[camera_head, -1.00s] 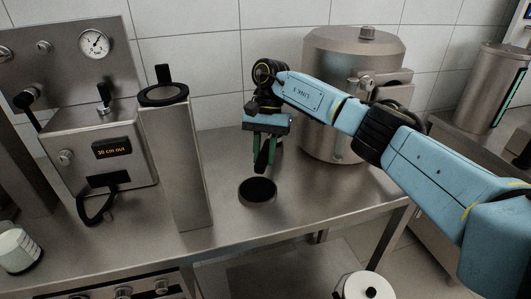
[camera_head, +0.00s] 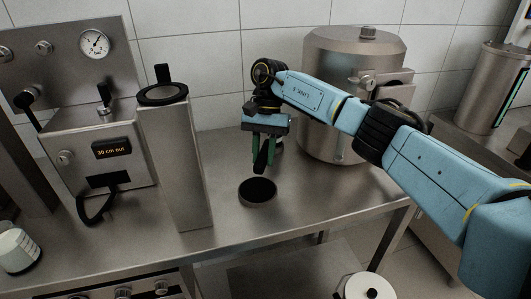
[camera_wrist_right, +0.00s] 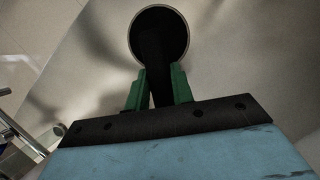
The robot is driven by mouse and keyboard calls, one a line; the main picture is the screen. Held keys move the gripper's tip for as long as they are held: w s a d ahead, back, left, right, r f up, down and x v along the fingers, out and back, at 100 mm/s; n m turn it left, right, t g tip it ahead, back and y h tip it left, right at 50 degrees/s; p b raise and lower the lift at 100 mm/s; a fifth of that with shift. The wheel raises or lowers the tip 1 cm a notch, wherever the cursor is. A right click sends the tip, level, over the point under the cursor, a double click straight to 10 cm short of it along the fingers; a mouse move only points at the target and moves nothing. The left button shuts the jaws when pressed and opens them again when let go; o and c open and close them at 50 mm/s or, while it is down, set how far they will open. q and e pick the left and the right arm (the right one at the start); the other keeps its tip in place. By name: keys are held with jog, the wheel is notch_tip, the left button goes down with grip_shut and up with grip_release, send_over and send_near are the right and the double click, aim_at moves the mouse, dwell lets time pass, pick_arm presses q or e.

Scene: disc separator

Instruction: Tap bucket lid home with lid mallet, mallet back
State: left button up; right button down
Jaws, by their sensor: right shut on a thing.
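My right gripper (camera_head: 263,154), with green fingers, points down over the steel worktop. It is shut on a slim black piece (camera_wrist_right: 157,90), which I take to be the mallet's handle. In the right wrist view the black piece runs toward a dark round cup with a thin metal rim (camera_wrist_right: 188,30); its far end merges with the dark inside. In the head view this round black-topped cup (camera_head: 257,203) stands on the worktop just below the fingertips. A white bucket with a pale lid and black knob (camera_head: 369,292) is partly cut off at the bottom edge. My left gripper is not in view.
A tall steel column (camera_head: 178,165) and a control box with gauge and display (camera_head: 112,150) stand left of the gripper. A large steel drum (camera_head: 335,115) stands close behind my right arm. The worktop (camera_head: 330,203) is bare to the right of the cup.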

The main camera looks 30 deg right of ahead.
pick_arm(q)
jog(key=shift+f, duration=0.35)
pick_arm(e)
jog(key=shift+d+f, duration=0.1)
jog(key=shift+f, duration=0.35)
jog(key=shift+d+f+b, duration=0.15)
jog(key=shift+f+b, duration=0.55)
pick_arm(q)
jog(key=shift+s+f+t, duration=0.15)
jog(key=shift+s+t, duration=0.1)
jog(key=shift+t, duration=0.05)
pick_arm(e)
jog(key=shift+r, duration=0.2)
jog(key=shift+r+p, duration=0.4)
jog(key=shift+r, duration=0.1)
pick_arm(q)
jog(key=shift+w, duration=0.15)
pick_arm(e)
jog(key=shift+a+r, duration=0.1)
jog(key=shift+a, duration=0.15)
